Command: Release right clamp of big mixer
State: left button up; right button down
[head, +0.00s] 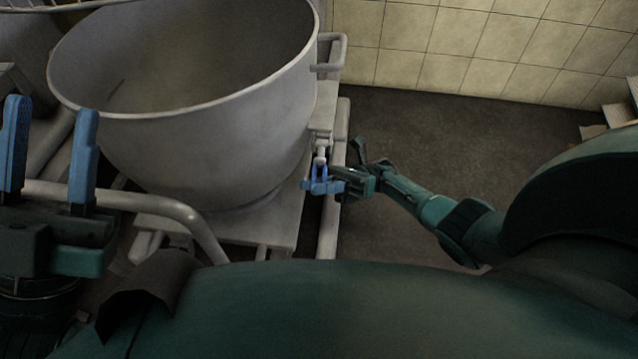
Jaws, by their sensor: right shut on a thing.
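The big mixer's grey bowl (205,130) fills the upper left of the head view, its wide rim tilted toward me. The right clamp (321,155) is a small pale metal part on the bowl's right side, below the side bracket. My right gripper (319,180) is at this clamp, its blue fingers shut around the clamp's lower end. The fingers hide part of the clamp, so I cannot tell whether it is fastened or loose. My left gripper (48,155) is open and empty at the far left, its two blue fingers pointing up, left of the bowl.
A bent metal tube (150,203) runs in front of the bowl, close to my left gripper. The mixer's frame (327,230) stands under and beside the bowl. Bare dark floor (430,135) lies to the right, up to a tiled wall (480,50).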

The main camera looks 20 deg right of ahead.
dwell(0.3)
jog(key=c, duration=1.3)
grip_release()
